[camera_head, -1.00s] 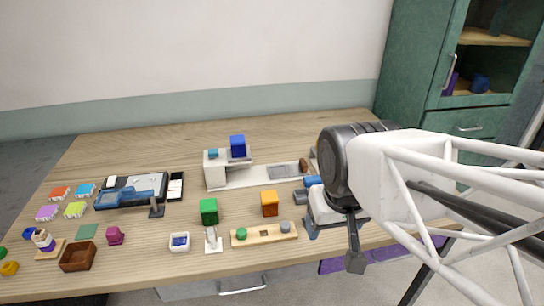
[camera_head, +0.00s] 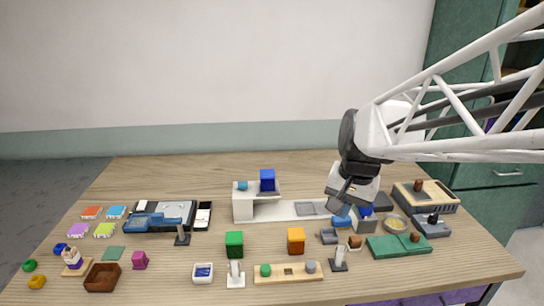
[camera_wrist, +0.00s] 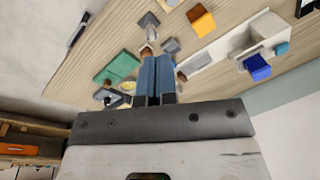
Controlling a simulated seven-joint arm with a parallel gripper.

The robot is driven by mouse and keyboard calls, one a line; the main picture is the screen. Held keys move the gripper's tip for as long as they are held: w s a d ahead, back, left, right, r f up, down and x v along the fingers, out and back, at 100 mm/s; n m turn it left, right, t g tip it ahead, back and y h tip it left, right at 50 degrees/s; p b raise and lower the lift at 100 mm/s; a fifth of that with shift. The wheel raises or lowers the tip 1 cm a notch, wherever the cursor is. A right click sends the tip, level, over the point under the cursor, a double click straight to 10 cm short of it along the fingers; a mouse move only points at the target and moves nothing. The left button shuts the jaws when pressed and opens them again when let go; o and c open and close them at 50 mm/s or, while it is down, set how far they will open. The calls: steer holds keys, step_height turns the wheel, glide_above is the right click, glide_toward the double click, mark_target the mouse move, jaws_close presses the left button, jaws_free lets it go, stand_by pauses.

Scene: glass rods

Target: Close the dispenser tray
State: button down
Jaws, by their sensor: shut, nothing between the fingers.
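A white unit (camera_head: 243,207) with a blue cube on it, which I take to be the dispenser, stands mid-table. A long, flat white tray (camera_head: 285,211) with a grey panel runs out from it to the right. The unit also shows in the wrist view (camera_wrist: 263,46), at the upper right. A brown block (camera_wrist: 181,77) lies at the tray's outer end; my gripper hides this end in the head view. My gripper (camera_head: 342,222) points down near the tray's right end. Its blue fingers (camera_wrist: 156,60) are together and empty; whether they touch anything is unclear.
A green board (camera_head: 398,246) and a wooden box (camera_head: 428,196) lie farther right. An orange cube (camera_head: 296,240) stands in front of the tray. The table behind the tray is clear.

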mark_target(300, 213)
steer(key=w+d+f+m+y, duration=0.1)
steer(key=w+d+f+m, duration=0.2)
steer(key=w, duration=0.8)
steer(key=w+d+f+m+g+y, duration=0.1)
steer(key=w+d+f+m, duration=0.3)
steer(key=w+f, duration=0.4)
steer(key=w+d+f+m+y, duration=0.1)
steer(key=w+d+f+m, duration=0.2)
steer(key=w, duration=1.1)
steer(key=shift+w+d+f+m, duration=0.1)
steer(key=shift+f+m, duration=0.5)
steer(key=shift+f, duration=0.15)
steer(key=shift+w+d+f+m, duration=0.1)
steer(key=shift+f+m, duration=0.5)
steer(key=shift+f, duration=0.1)
steer(key=shift+a+f, duration=0.1)
steer(key=shift+a, duration=0.05)
steer(key=shift+x, duration=4.9)
steer(key=shift+s+a, duration=0.1)
steer(key=shift+s, duration=0.1)
steer(key=shift+a, duration=3.8)
